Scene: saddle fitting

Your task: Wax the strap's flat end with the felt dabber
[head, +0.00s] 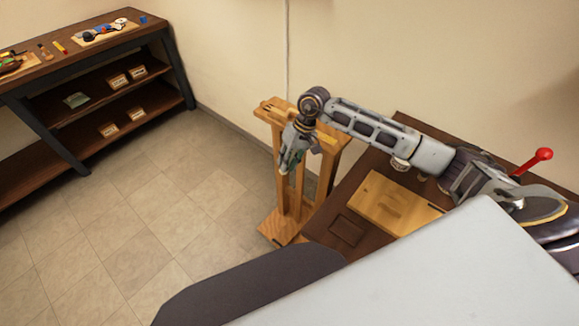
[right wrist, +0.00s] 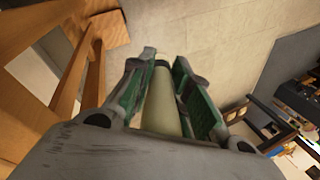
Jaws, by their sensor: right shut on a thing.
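My right gripper (head: 290,160) hangs beside the upper part of a wooden stand (head: 329,172), at the end of my arm reaching in from the right. In the right wrist view its green-padded fingers (right wrist: 174,85) are shut on a pale, cream, round-bodied thing that looks like the felt dabber (right wrist: 160,108). Its far end looks dark between the fingers, and nothing shows touching it. I cannot make out the strap or its flat end in either view. My left gripper is not in view.
A dark table (head: 347,229) with a light wooden board (head: 392,203) stands right of the stand. A red-knobbed lever (head: 543,154) rises at the right. A workbench with shelves (head: 110,93) and small items stands at the back left. The tiled floor between is clear.

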